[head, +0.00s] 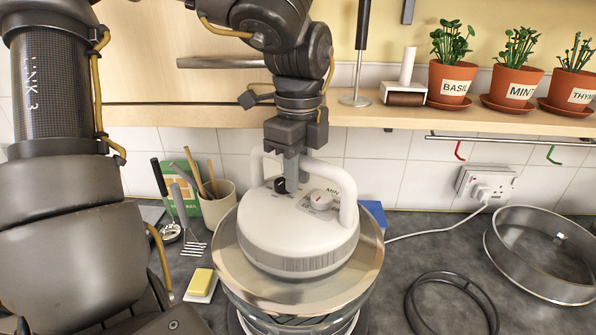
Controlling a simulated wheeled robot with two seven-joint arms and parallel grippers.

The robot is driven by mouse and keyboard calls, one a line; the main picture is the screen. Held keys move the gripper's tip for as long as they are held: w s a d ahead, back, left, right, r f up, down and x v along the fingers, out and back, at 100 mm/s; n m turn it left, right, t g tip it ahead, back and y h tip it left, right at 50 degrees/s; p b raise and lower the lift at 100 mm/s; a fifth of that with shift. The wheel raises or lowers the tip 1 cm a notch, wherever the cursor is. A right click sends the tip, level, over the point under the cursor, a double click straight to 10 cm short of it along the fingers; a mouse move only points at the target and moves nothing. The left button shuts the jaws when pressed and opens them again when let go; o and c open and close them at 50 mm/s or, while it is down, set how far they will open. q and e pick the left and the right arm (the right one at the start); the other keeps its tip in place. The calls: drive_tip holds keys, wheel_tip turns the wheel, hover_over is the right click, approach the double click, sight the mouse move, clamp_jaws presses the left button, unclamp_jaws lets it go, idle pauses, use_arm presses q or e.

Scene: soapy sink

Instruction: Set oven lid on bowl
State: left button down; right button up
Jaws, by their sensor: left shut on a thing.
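The white oven lid (297,235) has a looped handle (348,195), a black knob and a white dial on top. My left gripper (291,172) points down from above and is shut on the lid's handle, hiding its middle. The glass bowl (232,268) is below the lid, its rim showing around the lid's lower edge. The lid looks roughly level and over the bowl's opening. I cannot tell whether it touches the rim or hangs just above it. My right gripper is not in view.
A metal ring (507,268) and a dark wire ring (412,308) lie at right. A yellow soap block (202,281) and a utensil pot (219,209) are at left. A white cord runs from the wall socket (485,186) towards the bowl. A shelf (385,118) with potted herbs overhangs behind.

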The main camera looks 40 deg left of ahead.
sight(298, 200)
use_arm(q)
drive_tip(key=shift+r+b, duration=0.1)
drive_tip(key=shift+b, duration=0.25)
idle(0.8)
drive_tip(key=shift+f+b, duration=2.2)
drive_tip(key=shift+f, duration=0.05)
drive_tip(key=c, duration=1.2)
unclamp_jaws()
drive_tip(key=shift+s+d, duration=0.1)
drive_tip(key=shift+o, duration=0.2)
wheel_tip(298, 200, up, 11)
drive_tip(key=p, duration=0.2)
drive_tip(key=shift+p, duration=0.3)
drive_tip(key=shift+f, duration=0.1)
